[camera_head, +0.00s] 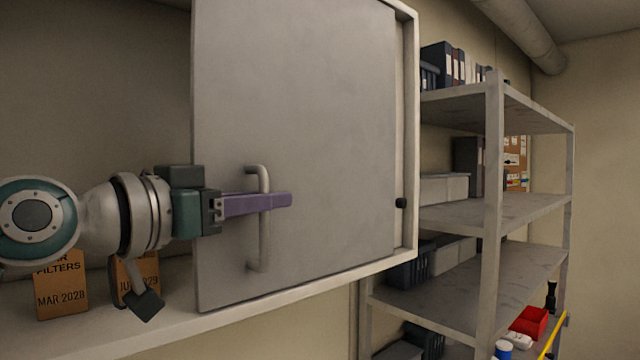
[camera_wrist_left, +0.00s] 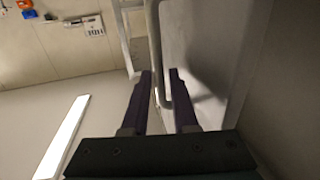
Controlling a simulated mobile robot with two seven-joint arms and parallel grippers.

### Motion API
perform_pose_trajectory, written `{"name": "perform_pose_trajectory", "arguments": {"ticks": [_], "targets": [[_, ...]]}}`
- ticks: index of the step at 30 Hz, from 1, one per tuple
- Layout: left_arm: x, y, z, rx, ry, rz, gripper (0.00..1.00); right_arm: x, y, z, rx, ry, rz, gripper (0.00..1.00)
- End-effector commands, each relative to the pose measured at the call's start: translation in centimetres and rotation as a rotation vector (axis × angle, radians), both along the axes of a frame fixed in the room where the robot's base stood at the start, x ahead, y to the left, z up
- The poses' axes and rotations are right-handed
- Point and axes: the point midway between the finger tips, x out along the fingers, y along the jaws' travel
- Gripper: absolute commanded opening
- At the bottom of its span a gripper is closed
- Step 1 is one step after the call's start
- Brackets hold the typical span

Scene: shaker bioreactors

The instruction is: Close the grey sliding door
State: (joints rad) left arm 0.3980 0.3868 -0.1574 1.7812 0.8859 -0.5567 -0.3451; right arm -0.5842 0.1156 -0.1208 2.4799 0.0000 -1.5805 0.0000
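The grey sliding door (camera_head: 330,130) stands over the right part of the cabinet in the head view, and the left part is uncovered. Its vertical bar handle (camera_head: 264,240) is near the door's left side. My left gripper (camera_head: 285,200) reaches across the handle from the left, with purple fingers level. In the left wrist view the handle (camera_wrist_left: 156,45) passes between the two fingers (camera_wrist_left: 161,80). Narrow gaps seem to show beside the bar, and I cannot tell whether both fingers press on it. My right gripper is not in view.
Orange-brown boxes (camera_head: 62,290) stand on the cabinet floor (camera_head: 100,330) under my left arm. The cabinet's right frame (camera_head: 411,130) is just beyond the door. Grey shelving (camera_head: 494,200) with binders and bins stands at the right.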

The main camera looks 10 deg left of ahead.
Motion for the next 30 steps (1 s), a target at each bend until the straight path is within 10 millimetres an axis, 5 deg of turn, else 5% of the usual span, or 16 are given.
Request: {"name": "perform_pose_trajectory", "arguments": {"ticks": [9, 17, 30], "targets": [[0.27, -0.17, -0.06, 0.000, 0.000, 0.000, 0.27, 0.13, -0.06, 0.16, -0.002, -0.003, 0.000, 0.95], [0.25, -0.15, -0.07, 0.000, 0.001, 0.000, 0.00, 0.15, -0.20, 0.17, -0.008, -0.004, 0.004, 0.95], [0.24, -0.14, -0.06, 0.000, 0.001, 0.000, 0.00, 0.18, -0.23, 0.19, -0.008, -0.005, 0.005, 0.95]]}}
